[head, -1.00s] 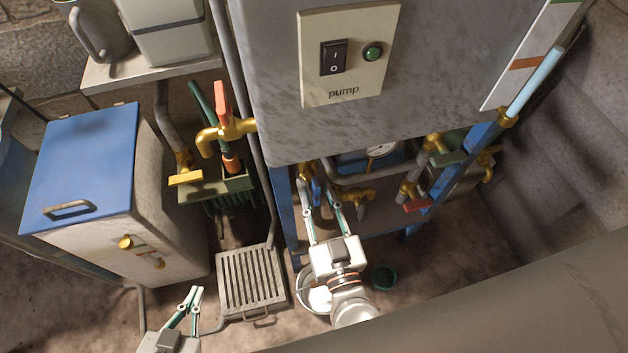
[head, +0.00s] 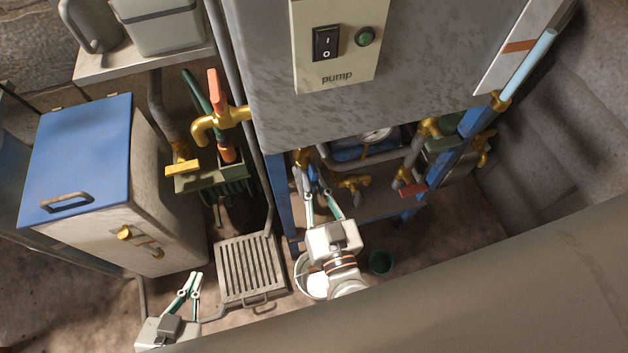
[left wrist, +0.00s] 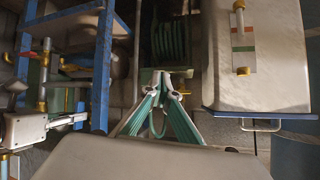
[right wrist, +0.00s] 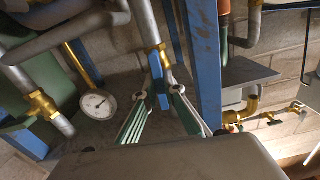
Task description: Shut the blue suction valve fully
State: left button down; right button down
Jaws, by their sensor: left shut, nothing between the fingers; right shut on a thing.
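The blue suction valve handle (head: 313,176) sits under the grey cabinet, on a pipe beside the blue frame post. In the right wrist view the blue handle (right wrist: 157,74) hangs below a brass fitting on a grey pipe, between my fingertips. My right gripper (head: 316,190) is shut on this handle; its fingertips also show in the right wrist view (right wrist: 160,94). The fingers hide part of the handle. My left gripper (head: 189,281) is shut and empty, low at the left, near the floor grate; it also shows in the left wrist view (left wrist: 165,82).
A pressure gauge (right wrist: 98,104) and brass valves stand close to my right gripper. A red-handled valve (head: 412,190) is to its right. A slotted grate (head: 250,270) and a white bucket (head: 303,282) are below. A blue-topped box (head: 80,150) stands at left.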

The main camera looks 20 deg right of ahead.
jog(key=shift+w+r+m+p, duration=0.15)
jog(key=shift+m+p, duration=0.25)
jog(key=shift+m, duration=0.3)
jog(key=m+p, duration=0.1)
jog(key=m, duration=0.1)
jog(key=shift+m, duration=0.3)
jog(key=m+p, duration=0.1)
jog(key=m, duration=0.1)
jog(key=shift+m, duration=0.3)
jog(key=m, duration=0.3)
jog(key=shift+d+f+m, duration=0.1)
jog(key=shift+f+m, duration=0.1)
jog(key=shift+m, duration=0.2)
jog(key=m, duration=0.4)
jog(key=shift+f, duration=0.1)
jog(key=shift+m, duration=0.8)
pick_arm(q)
jog(key=shift+s+a+r, duration=0.1)
jog(key=shift+s+a, duration=0.05)
jog(key=shift+a, duration=0.3)
pick_arm(e)
jog(key=shift+m, duration=0.7)
pick_arm(q)
jog(key=shift+s+d, duration=0.1)
